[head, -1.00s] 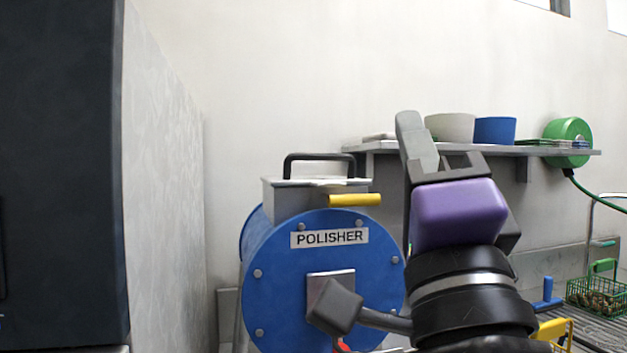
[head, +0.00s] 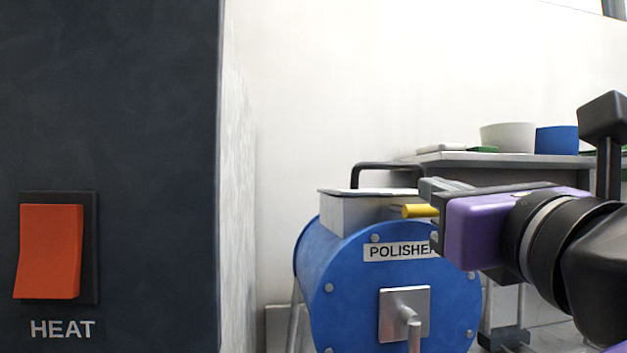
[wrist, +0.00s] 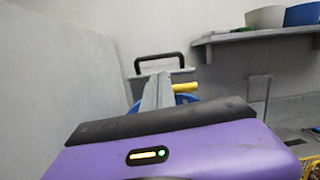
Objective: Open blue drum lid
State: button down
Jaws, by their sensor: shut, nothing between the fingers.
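The blue drum (head: 345,280), labelled POLISHER, stands right of the dark cabinet in the head view. On its top is a metal box with a flat grey lid (head: 372,191), which looks closed. A black handle (head: 385,166) arches over the lid, and a yellow grip (head: 418,211) sticks out at its right. My gripper (head: 428,186) is shut and empty, in front of the lid's right end in the picture. Whether it touches anything cannot be told. In the wrist view my gripper's fingers (wrist: 157,92) point toward the lid, with the handle (wrist: 158,62) and yellow grip (wrist: 186,87) beyond.
A dark cabinet (head: 150,120) with an orange HEAT switch (head: 50,251) stands close at the left. A wall shelf (head: 470,158) at the right holds a white bowl (head: 508,137) and a blue bowl (head: 557,140). The wall above the drum is bare.

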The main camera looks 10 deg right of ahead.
jog(key=shift+m+y, duration=0.4)
jog(key=p+x, duration=0.2)
jog(key=x, duration=0.1)
jog(key=p+x, duration=0.2)
jog(key=x, duration=0.1)
jog(key=p+x, duration=0.2)
jog(key=x, duration=0.2)
jog(key=shift+a+f, duration=0.25)
